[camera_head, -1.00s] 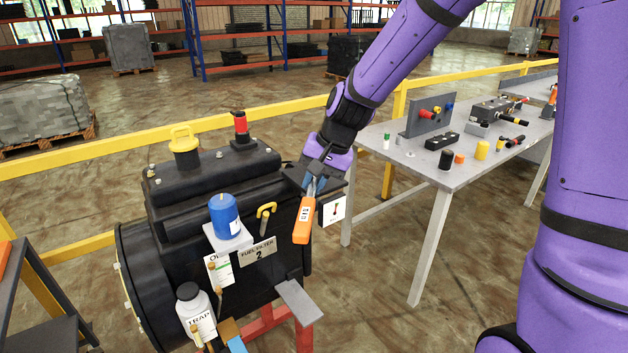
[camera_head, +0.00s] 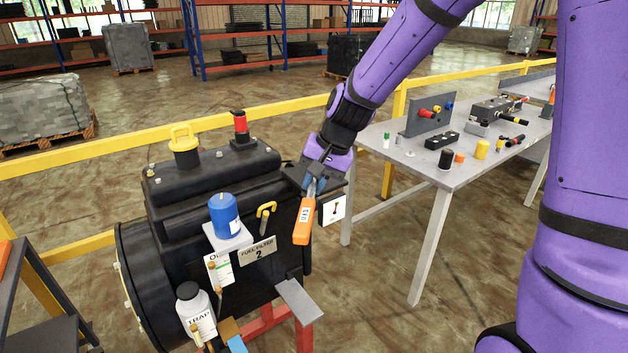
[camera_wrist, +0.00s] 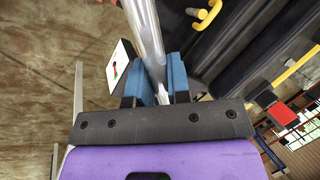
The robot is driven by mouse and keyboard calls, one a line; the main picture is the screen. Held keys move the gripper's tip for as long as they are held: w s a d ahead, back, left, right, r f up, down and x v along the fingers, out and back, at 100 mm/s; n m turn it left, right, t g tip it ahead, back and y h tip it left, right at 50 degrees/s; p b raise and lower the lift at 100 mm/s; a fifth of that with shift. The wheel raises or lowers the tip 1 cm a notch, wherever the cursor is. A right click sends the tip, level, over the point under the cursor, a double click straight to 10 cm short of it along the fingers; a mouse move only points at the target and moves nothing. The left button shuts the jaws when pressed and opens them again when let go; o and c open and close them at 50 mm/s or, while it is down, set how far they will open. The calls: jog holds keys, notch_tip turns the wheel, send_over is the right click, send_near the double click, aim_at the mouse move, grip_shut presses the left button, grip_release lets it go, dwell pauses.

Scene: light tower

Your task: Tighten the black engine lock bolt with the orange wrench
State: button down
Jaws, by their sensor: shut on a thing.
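The orange wrench (camera_head: 304,222) hangs tilted from my gripper (camera_head: 316,186) at the right end of the black engine (camera_head: 265,200), its orange handle pointing down toward the camera. In the wrist view my gripper (camera_wrist: 160,85) has its blue fingers shut on the wrench's grey metal shaft (camera_wrist: 145,35). The black lock bolt cannot be made out; my gripper and the dark bracket beside it cover that area. I cannot tell whether the wrench touches a bolt.
A white card with a wrench picture (camera_head: 333,209) is beside the wrench. A blue filter (camera_head: 224,215) and a white bottle (camera_head: 195,310) are at the engine's front.

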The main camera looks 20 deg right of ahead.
jog(key=shift+f, duration=0.75)
jog(key=shift+a, duration=0.1)
dwell(0.4)
jog(key=shift+w+a+m+t, duration=0.2)
jog(key=shift+a+m+t, duration=0.1)
jog(key=shift+m, duration=0.4)
jog(key=shift+a, duration=0.1)
jog(key=shift+w+a+f+m+h, duration=0.1)
jog(key=shift+w+a+m+h, duration=0.15)
jog(key=shift+m, duration=0.45)
jog(key=shift+s, duration=0.1)
jog(key=shift+n, duration=0.3)
jog(key=shift+d+r, duration=0.1)
jog(key=shift+r, duration=2.8)
